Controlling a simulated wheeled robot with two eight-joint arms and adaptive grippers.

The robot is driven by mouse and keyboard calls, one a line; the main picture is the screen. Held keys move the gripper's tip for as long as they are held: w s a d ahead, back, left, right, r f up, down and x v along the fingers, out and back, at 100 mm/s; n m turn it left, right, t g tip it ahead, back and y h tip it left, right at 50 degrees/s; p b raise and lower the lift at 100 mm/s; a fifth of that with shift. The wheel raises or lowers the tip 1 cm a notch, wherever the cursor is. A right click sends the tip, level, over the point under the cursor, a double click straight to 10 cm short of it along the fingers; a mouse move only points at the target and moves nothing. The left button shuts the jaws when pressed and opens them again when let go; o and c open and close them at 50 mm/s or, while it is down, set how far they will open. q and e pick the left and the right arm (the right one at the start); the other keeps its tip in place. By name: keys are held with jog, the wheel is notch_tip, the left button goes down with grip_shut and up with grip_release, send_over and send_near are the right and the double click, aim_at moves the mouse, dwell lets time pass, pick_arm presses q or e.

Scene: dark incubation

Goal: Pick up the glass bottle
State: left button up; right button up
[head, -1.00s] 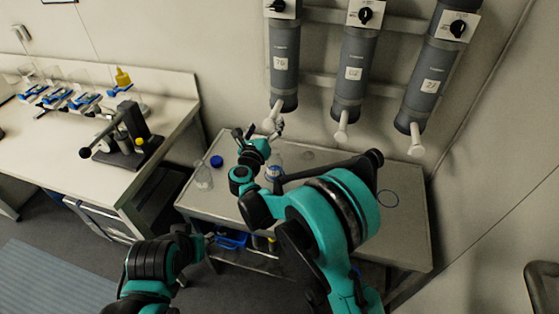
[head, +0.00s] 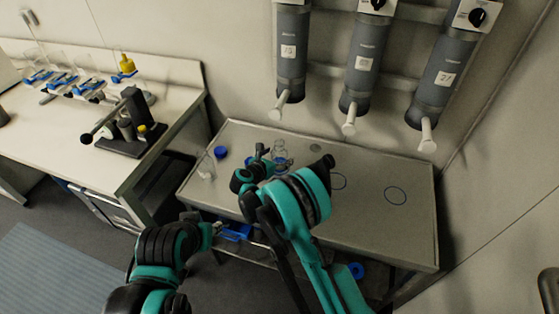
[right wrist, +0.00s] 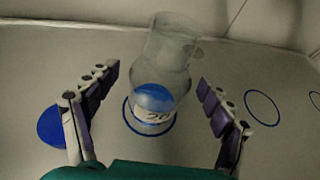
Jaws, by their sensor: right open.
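A clear glass bottle (right wrist: 172,55) with a blue-and-white label stands on a blue ring mark (right wrist: 130,122) in the right wrist view. It also shows in the head view (head: 281,150), just beyond my right gripper, partly hidden by it. My right gripper (right wrist: 157,77) is open, with one finger on each side of the bottle and visible gaps to it. In the head view the right gripper (head: 264,154) is low over the metal table. My left gripper (head: 218,228) is in front of the table's near edge; its fingers are too small to read.
Another clear glass vessel (head: 206,166) and a blue cap (head: 220,152) are on the table's left side. Grey cylinders with white nozzles (head: 349,122) hang on the wall above. The table's right side (head: 400,235) is clear. A bench (head: 90,165) with equipment stands at left.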

aim_at(277, 149)
jog(key=shift+w+d+f, duration=0.2)
jog(key=shift+w+f, duration=0.05)
jog(key=shift+w, duration=0.25)
jog(key=shift+r, duration=0.1)
jog(key=shift+s, duration=0.1)
jog(key=c, duration=1.5)
notch_tip(277, 149, up, 4)
jog(key=shift+r+p, duration=0.15)
jog(key=shift+p, duration=0.85)
jog(key=s+d+r+p, duration=0.1)
jog(key=s+d+r, duration=0.1)
jog(key=d, duration=0.1)
jog(key=s+d+r+p, duration=0.1)
jog(key=s+d+r, duration=0.1)
jog(key=d, duration=0.1)
jog(key=s+d+r+p, duration=0.1)
jog(key=s+d+r, duration=0.1)
jog(key=d, duration=0.1)
jog(key=shift+s+d+r, duration=0.2)
jog(key=shift+s+r, duration=0.15)
jog(key=shift+s, duration=0.05)
